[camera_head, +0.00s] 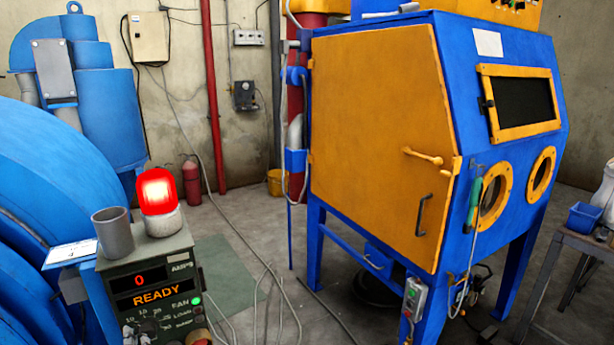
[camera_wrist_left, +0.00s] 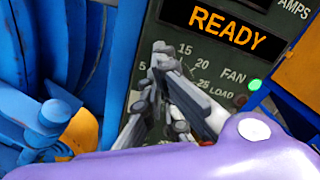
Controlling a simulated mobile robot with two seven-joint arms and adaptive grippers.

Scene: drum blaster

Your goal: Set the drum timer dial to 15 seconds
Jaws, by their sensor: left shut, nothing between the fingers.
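The control box (camera_head: 183,262) stands at the lower left of the head view, its display (camera_head: 155,296) reading 0 and READY. The timer dial's printed scale (camera_wrist_left: 190,65) shows 5, 15, 20 and 25 in the left wrist view. My left gripper (camera_wrist_left: 162,72) is shut and empty, its grey fingers in front of the dial face. They cover the knob and its pointer, so I cannot tell the setting or whether they touch the knob. In the head view the dial area is small, at the bottom edge. My right gripper is not in view.
A lit red lamp (camera_head: 158,196) and a grey cup (camera_head: 113,233) stand on the box. A green light (camera_wrist_left: 254,84) glows beside FAN. Blue machinery (camera_head: 50,220) lies close on the left. The blue and orange cabinet (camera_head: 375,130) stands right, with cables across the floor between.

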